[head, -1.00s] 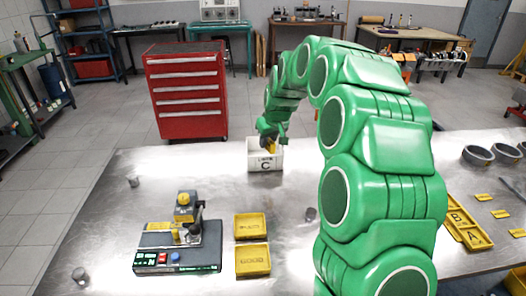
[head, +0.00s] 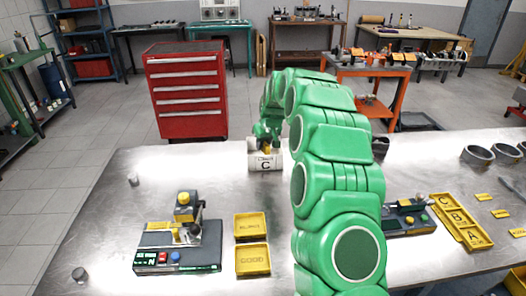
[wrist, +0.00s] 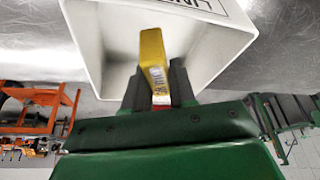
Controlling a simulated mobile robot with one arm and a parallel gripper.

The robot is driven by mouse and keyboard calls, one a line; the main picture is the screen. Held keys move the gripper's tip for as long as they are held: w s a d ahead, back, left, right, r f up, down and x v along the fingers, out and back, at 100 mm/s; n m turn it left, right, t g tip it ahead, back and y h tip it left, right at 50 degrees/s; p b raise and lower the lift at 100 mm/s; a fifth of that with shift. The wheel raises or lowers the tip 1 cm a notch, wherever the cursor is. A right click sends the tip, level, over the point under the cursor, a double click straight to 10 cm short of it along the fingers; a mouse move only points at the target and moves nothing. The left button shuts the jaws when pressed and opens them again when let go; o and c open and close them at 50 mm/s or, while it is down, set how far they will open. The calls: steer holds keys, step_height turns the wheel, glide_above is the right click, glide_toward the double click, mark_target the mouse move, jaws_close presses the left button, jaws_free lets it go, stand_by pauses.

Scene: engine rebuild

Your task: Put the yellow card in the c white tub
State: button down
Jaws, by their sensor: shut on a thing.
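The white tub (head: 265,164) marked C stands near the far edge of the metal table, and it fills much of the wrist view (wrist: 110,62). My gripper (head: 266,145) is at the tub's opening in the head view. In the wrist view my gripper (wrist: 160,88) is shut on the yellow card (wrist: 152,58). The card points into the tub's opening, with the white inner walls around it. In the head view only a small yellow patch of the card (head: 267,150) shows. I cannot tell whether the card touches the tub floor.
Two yellow trays (head: 252,242) and a grey device with buttons (head: 178,250) lie in front of the tub. A yellow lettered tray (head: 460,228), small yellow cards (head: 484,197) and metal rings (head: 477,155) lie at the right. A red tool cabinet (head: 187,95) stands beyond the table.

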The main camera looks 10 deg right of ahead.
mark_target(263, 150)
steer(key=shift+x, duration=0.85)
steer(key=shift+w+f, duration=0.1)
steer(key=shift+f, duration=1.1)
steer(key=shift+f, duration=0.1)
steer(key=c, duration=0.9)
jaws_free()
